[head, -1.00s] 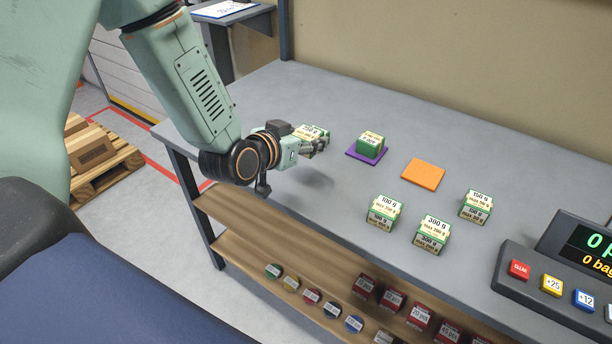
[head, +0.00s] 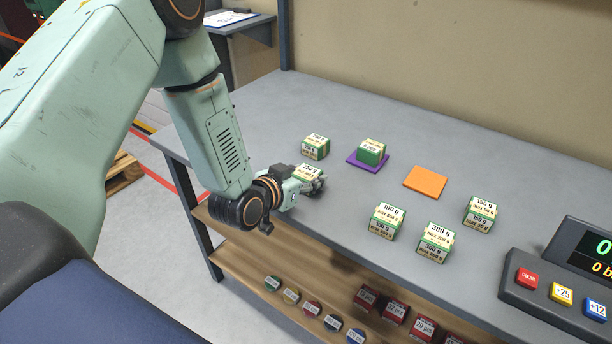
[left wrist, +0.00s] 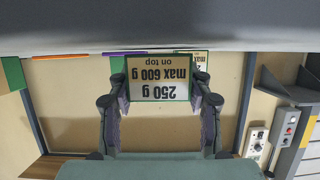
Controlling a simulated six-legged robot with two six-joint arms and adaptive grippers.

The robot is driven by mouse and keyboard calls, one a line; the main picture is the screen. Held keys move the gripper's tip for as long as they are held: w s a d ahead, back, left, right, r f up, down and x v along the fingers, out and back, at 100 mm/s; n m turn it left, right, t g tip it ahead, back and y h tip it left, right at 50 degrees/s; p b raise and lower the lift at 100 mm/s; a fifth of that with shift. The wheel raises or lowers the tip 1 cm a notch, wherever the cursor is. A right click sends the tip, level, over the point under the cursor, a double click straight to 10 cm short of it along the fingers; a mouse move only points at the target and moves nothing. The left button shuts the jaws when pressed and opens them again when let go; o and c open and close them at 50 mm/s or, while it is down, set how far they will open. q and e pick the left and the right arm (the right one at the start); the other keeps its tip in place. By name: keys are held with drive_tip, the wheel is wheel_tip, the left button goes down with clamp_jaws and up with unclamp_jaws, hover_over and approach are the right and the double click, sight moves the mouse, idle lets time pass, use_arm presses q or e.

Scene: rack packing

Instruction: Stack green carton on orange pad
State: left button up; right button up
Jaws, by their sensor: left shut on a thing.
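My left gripper (head: 305,188) is shut on a green carton with a cream label (head: 306,172), low over the table's left part. In the left wrist view this carton (left wrist: 158,78) sits between both fingers, its label reading 250 g, max 600 g on top, upside down. I cannot tell whether it touches the table. The orange pad (head: 425,181) lies bare, right of the gripper; its thin edge shows in the left wrist view (left wrist: 46,57). My right gripper is not in view.
Another green carton (head: 316,147) stands just behind the gripper. A small green carton (head: 371,152) stands on the purple pad (head: 365,163). A button console (head: 530,300) is at right.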

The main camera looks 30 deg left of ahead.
use_arm(q)
drive_tip(key=shift+f, duration=0.15)
drive_tip(key=o, duration=1.2)
drive_tip(key=shift+w+f, duration=0.1)
drive_tip(key=shift+f, duration=0.05)
drive_tip(key=shift+o, duration=0.6)
drive_tip(key=shift+s, duration=0.2)
